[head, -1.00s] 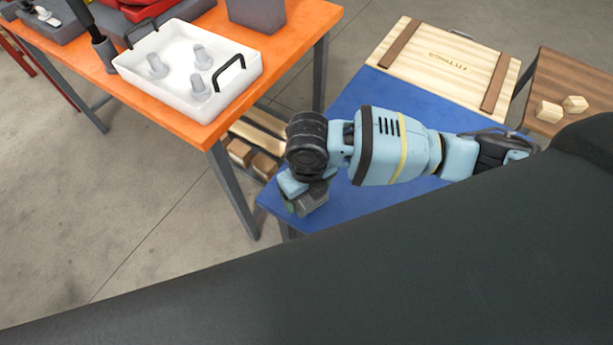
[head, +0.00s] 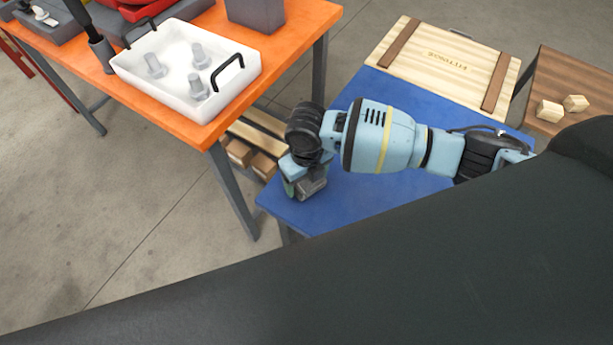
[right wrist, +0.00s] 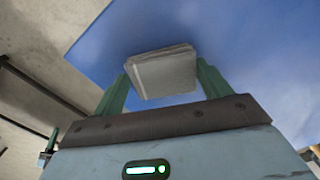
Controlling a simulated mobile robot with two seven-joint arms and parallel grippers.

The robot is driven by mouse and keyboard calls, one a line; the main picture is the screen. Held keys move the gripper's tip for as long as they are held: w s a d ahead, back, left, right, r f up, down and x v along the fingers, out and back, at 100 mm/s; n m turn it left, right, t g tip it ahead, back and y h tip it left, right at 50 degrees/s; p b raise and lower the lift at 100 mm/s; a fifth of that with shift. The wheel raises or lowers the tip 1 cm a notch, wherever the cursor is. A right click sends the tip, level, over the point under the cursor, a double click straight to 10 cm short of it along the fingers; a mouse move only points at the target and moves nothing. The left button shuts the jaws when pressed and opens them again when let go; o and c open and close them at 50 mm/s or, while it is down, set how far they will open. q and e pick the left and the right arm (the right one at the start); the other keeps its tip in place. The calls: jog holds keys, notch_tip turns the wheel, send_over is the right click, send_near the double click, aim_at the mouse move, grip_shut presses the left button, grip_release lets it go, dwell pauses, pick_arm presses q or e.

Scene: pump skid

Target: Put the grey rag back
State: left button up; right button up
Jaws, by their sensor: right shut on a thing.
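The grey rag (right wrist: 163,74) is a folded, flat square pad between the green fingers of my right gripper (right wrist: 165,85) in the right wrist view. The gripper is shut on it. In the head view the right gripper (head: 303,188) points down over the near left end of the blue table (head: 375,205), and the rag (head: 313,188) shows grey at its tip. I cannot tell whether the rag touches the blue top. My left gripper is not in view.
An orange table (head: 190,118) stands at the left with a white tray (head: 230,88) of several grey fittings and a grey bin (head: 256,12). A wooden crate lid (head: 445,62) lies at the blue table's far end. Wooden blocks (head: 549,110) sit at right. A large dark shape hides the foreground.

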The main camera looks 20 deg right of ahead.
aim_at(306, 180)
jog(key=shift+f, duration=0.1)
jog(key=o, duration=1)
jog(key=shift+c, duration=0.2)
jog(key=shift+r, duration=0.5)
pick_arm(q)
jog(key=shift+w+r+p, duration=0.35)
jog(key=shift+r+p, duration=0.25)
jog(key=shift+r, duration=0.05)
pick_arm(e)
notch_tip(306, 180, up, 11)
jog(key=shift+r, duration=0.15)
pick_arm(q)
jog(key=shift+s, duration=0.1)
